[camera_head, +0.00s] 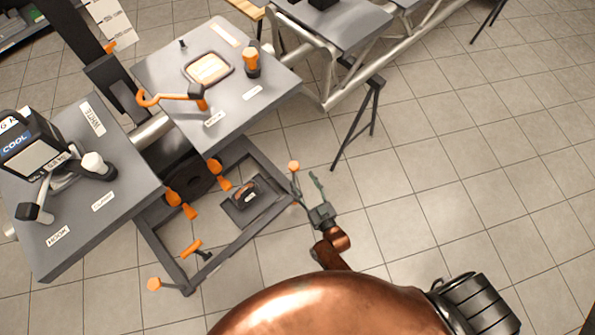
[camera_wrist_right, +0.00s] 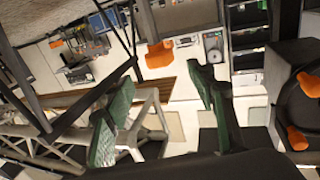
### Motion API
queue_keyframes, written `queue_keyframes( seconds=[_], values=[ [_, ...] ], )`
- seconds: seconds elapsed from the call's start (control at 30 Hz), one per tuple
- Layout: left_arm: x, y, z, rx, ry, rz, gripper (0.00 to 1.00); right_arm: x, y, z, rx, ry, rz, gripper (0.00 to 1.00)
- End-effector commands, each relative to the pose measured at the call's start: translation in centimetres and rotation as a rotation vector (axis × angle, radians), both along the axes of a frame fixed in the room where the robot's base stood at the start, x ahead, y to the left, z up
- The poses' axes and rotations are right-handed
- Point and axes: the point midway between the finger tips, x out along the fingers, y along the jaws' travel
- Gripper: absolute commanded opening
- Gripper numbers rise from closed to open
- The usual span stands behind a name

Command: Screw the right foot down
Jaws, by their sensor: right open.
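The right foot shows as an orange round knob (camera_head: 293,166) on a thin stem at the right corner of the dark floor frame (camera_head: 251,222) in the head view. My right gripper (camera_head: 304,178) is open beside this knob, with one green-padded finger clear to its right and the other close to the stem. I cannot tell whether it touches. In the right wrist view the green fingers (camera_wrist_right: 160,82) are spread with nothing clearly held; an orange shape (camera_wrist_right: 158,55) shows beyond them, and I cannot tell what it is. My left gripper is not in view.
Another orange knob (camera_head: 154,284) is at the frame's front left corner. A black tripod leg (camera_head: 358,125) stands behind. The tiled floor (camera_head: 470,170) to the right is clear.

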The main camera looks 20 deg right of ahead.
Motion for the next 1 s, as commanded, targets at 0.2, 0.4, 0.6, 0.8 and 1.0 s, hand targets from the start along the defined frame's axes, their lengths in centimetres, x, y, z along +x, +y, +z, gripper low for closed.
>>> queue_keyframes(
  seconds=[0.2,0.4,0.6,0.8,1.0],
  values=[
    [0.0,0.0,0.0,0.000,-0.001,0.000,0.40,-3.1,-0.2,0.0,-0.001,0.000,0.001,0.51],
    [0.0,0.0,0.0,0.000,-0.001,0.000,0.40,-3.9,-0.3,0.0,-0.001,0.000,0.001,0.51],
    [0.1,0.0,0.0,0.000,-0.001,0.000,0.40,-3.8,-0.3,0.0,0.000,0.000,0.001,0.51],
    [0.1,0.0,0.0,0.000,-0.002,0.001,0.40,-3.8,-0.3,0.0,0.000,0.000,0.001,0.51],
    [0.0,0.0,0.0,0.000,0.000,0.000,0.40,-4.1,-0.3,-0.3,0.000,0.021,0.006,0.51]
  ],
)
